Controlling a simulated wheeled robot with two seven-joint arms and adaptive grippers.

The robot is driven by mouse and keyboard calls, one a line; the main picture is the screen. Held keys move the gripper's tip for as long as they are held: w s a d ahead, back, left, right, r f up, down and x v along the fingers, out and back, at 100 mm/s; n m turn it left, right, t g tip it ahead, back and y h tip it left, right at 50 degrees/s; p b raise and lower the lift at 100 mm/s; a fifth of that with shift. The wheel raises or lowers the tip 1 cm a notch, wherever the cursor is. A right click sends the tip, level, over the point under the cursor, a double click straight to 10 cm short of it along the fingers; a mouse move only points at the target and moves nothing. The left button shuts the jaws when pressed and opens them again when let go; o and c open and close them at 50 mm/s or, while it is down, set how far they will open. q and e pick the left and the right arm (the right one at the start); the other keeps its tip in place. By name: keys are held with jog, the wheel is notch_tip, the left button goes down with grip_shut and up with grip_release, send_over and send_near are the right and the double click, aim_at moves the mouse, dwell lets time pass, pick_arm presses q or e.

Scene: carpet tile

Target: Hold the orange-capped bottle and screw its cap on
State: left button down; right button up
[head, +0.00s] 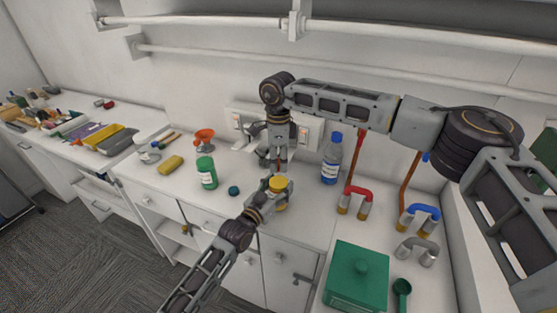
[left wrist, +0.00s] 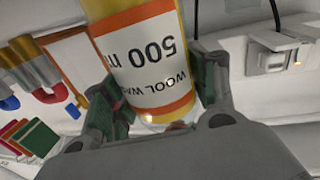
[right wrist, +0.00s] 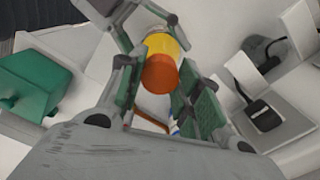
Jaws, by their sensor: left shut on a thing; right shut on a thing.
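The yellow bottle (head: 279,187) is upright over the counter's front part. My left gripper (head: 268,196) is shut around its body. In the left wrist view the bottle (left wrist: 150,60) has a white and orange label reading "500 m", upside down there. My right gripper (head: 281,163) points down just above the bottle, its fingers shut on the orange cap (right wrist: 159,74). In the right wrist view the cap lies in line with the yellow bottle (right wrist: 166,43) behind it. Whether the cap touches the bottle's neck is hidden.
A green bottle (head: 207,173) and a dark teal cap (head: 233,190) stand left of the grippers. A blue-capped bottle (head: 332,160) stands right behind. A green lidded box (head: 356,277) and red, blue and grey bent handles sit right. An orange funnel (head: 204,139) is further left.

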jog(key=m, duration=0.3)
jog(key=shift+m, duration=0.4)
jog(key=m, duration=0.7)
jog(key=shift+m, duration=0.4)
jog(key=m, duration=0.4)
jog(key=o, duration=1.2)
jog(key=shift+r, duration=0.1)
notch_tip(320, 180, up, 12)
